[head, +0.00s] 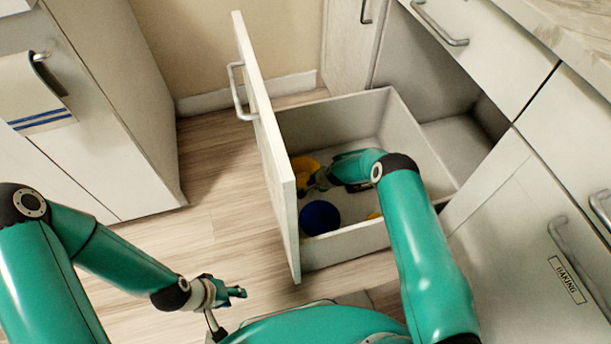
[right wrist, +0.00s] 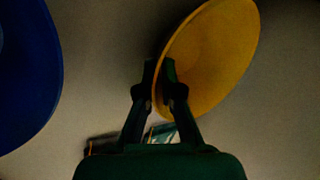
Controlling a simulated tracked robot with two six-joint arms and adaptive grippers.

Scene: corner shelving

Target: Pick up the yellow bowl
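The yellow bowl (head: 304,166) is inside the open drawer, partly hidden by my right gripper. In the right wrist view the bowl (right wrist: 215,55) looks tilted. My right gripper (head: 319,181) reaches down into the drawer. In the right wrist view its fingers (right wrist: 160,72) are close together, one on each side of the bowl's rim, and look shut on it. The head view does not show clearly whether the bowl is off the drawer floor. My left gripper (head: 238,293) is outside the drawer, over the floor, too small to read as open or shut.
A blue bowl (head: 319,218) stands in the drawer near its front panel (head: 268,140); it also shows in the right wrist view (right wrist: 25,70). Another yellow thing (head: 374,215) shows beside my right arm. Cabinets (head: 110,130) stand left. The wooden floor (head: 215,180) between is clear.

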